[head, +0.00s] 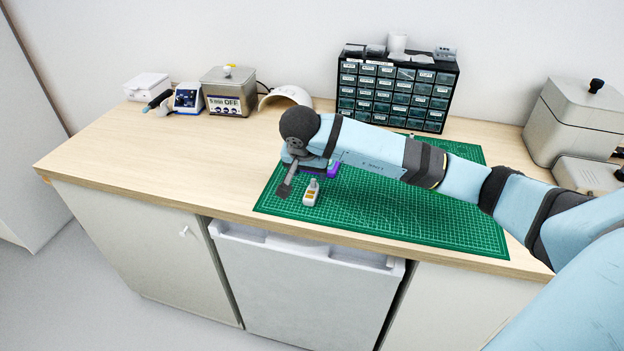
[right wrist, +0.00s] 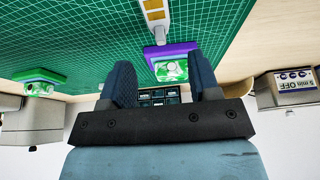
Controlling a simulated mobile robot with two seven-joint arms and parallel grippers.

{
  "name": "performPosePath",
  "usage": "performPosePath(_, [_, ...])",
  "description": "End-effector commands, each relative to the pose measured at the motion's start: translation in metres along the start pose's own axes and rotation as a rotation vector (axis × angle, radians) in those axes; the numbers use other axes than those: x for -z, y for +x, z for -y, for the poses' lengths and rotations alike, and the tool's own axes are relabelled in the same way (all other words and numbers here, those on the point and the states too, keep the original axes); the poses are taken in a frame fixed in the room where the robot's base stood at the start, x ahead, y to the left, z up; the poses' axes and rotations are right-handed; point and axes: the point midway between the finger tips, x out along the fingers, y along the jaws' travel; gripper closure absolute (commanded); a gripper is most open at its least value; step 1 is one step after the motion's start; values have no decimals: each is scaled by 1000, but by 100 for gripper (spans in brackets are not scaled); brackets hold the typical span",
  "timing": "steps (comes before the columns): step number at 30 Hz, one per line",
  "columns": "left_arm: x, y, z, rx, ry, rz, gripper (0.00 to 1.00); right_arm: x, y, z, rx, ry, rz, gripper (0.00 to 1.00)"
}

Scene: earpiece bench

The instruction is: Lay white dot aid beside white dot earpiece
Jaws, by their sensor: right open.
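My right gripper (head: 298,178) is open and empty over the left part of the green mat, its fingers also showing in the right wrist view (right wrist: 163,72). Just beyond the fingers in that view is a purple block (right wrist: 178,49) with a green face bearing a pale round spot (right wrist: 172,70). The purple block shows partly behind the gripper in the head view (head: 333,171). A second green piece (right wrist: 40,77) with a pale top sits at the left in the wrist view. I cannot tell which piece is the white dot aid or earpiece. My left gripper is out of view.
A small white device with an orange band (head: 311,193) lies on the green mat (head: 400,220) close to the gripper. A drawer cabinet (head: 398,90), a cleaner marked 5 min OFF (head: 228,92) and a grey box (head: 578,118) stand at the back.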

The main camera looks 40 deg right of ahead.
Motion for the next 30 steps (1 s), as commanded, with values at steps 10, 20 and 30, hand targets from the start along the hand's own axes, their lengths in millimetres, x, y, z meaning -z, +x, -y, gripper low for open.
performPosePath(10, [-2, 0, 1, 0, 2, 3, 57, -6, -40, 2, 12, 1, 21, 44])
performPosePath(20, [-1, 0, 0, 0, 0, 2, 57, -222, -43, 57, 310, 339, 1005, 44])
performPosePath(30, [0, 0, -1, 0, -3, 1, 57, -268, -103, 70, -198, 1589, 2487, 44])
